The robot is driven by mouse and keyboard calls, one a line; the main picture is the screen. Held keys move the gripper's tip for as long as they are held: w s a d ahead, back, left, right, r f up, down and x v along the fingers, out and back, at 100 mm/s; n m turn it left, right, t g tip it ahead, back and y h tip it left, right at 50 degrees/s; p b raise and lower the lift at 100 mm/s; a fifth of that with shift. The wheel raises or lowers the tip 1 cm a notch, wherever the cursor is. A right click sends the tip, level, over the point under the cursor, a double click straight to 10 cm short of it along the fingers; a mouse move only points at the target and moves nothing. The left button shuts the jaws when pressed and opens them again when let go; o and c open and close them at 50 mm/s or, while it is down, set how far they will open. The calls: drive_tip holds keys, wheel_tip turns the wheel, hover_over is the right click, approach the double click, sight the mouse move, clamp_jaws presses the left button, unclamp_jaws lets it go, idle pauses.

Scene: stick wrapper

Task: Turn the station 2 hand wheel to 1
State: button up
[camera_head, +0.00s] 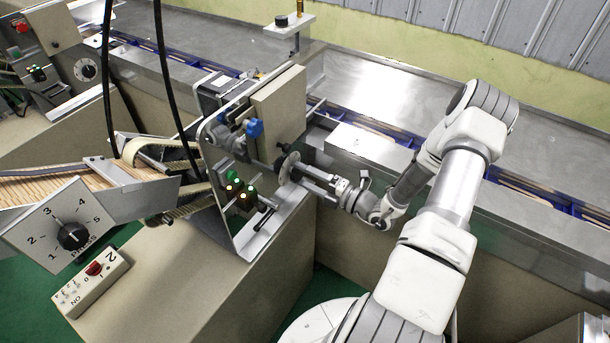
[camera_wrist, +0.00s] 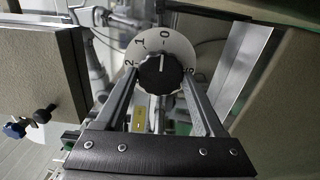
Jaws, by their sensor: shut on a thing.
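The hand wheel is a black fluted knob (camera_wrist: 161,76) on a pale round dial (camera_wrist: 178,47) in the wrist view. The dial shows 2, 1, 0 and 5, and the knob's white mark points up, close to 0. In the head view, the dark wheel (camera_head: 288,166) is on the right side of the middle machine, end on to my gripper. My gripper (camera_wrist: 161,88) is shut on the knob, one finger on each side. It also shows in the head view (camera_head: 307,176), reaching in from the right; its fingertips are too small there to make out.
A metal plate (camera_head: 228,190) with lit green buttons stands left of the wheel. A blue knob (camera_head: 254,129) is above it. A plate with a 1 to 5 dial (camera_head: 72,236) and a box marked 2 (camera_head: 91,283) are at lower left. The conveyor (camera_head: 370,148) runs behind my arm.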

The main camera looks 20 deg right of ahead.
drive_tip(key=o, duration=1.4)
drive_tip(key=shift+c, duration=0.2)
drive_tip(key=shift+s, duration=0.1)
drive_tip(key=v, duration=1.7)
drive_tip(key=shift+s+b, duration=0.2)
drive_tip(key=shift+b, duration=0.25)
